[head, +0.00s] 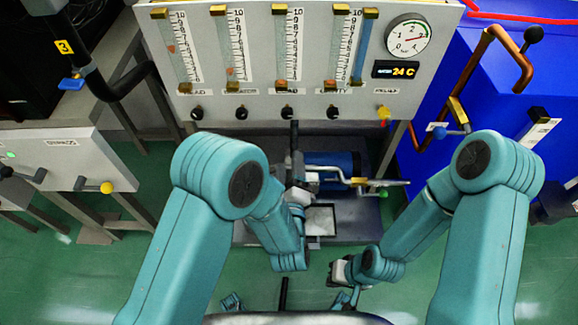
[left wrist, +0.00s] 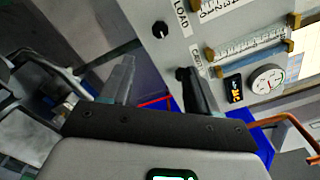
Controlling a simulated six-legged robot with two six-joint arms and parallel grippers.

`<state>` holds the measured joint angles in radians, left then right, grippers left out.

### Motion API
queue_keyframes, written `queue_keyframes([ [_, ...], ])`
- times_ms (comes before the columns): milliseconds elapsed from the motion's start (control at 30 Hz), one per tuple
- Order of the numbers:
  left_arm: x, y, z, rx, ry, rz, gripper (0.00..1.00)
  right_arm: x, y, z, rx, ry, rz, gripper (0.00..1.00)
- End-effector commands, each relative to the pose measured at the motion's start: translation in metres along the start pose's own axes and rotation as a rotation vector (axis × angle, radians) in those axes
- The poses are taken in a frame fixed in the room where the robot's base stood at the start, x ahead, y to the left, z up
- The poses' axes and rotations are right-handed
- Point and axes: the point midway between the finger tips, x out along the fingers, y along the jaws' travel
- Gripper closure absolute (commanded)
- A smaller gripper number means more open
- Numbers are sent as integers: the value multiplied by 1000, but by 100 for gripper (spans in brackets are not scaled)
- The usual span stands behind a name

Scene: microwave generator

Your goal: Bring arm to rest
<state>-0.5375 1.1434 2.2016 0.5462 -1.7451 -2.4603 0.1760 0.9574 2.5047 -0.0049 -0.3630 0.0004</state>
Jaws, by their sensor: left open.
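My left arm, teal, comes in from the left in the head view and bends down and then back up at the wrist. Its gripper (head: 294,150) is in front of the lower middle of the grey gauge panel (head: 260,100). In the left wrist view the two fingers of this gripper (left wrist: 156,68) stand apart with nothing between them. My right arm comes in from the right and folds inward; its gripper (head: 338,272) is low near the middle, small and partly hidden, so its jaws cannot be made out.
The panel carries several flow tubes, black knobs, a yellow knob (head: 384,113) and a round dial (head: 408,38). A blue cabinet (head: 480,75) with copper pipe stands right. Behind my arms is a blue cylinder (head: 335,165).

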Motion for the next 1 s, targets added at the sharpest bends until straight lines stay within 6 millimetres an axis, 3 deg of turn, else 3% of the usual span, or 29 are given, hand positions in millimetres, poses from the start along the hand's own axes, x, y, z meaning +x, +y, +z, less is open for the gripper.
queue_keyframes([
  [367,0,0,0,0,0,1,39,0,0,0,0,0,0,100],
  [467,5,11,7,-1,-16,24,39,0,0,0,0,0,0,100],
  [567,16,39,34,-7,-74,89,39,0,0,0,0,0,0,100],
  [667,23,86,74,-12,-134,192,39,0,0,0,0,0,0,100],
  [733,20,130,91,-76,-105,299,39,0,0,0,0,0,0,100],
  [833,2,187,89,-377,-23,475,39,0,0,0,0,0,0,100],
  [1000,-49,238,60,-940,36,787,39,0,0,0,0,0,0,100],
])
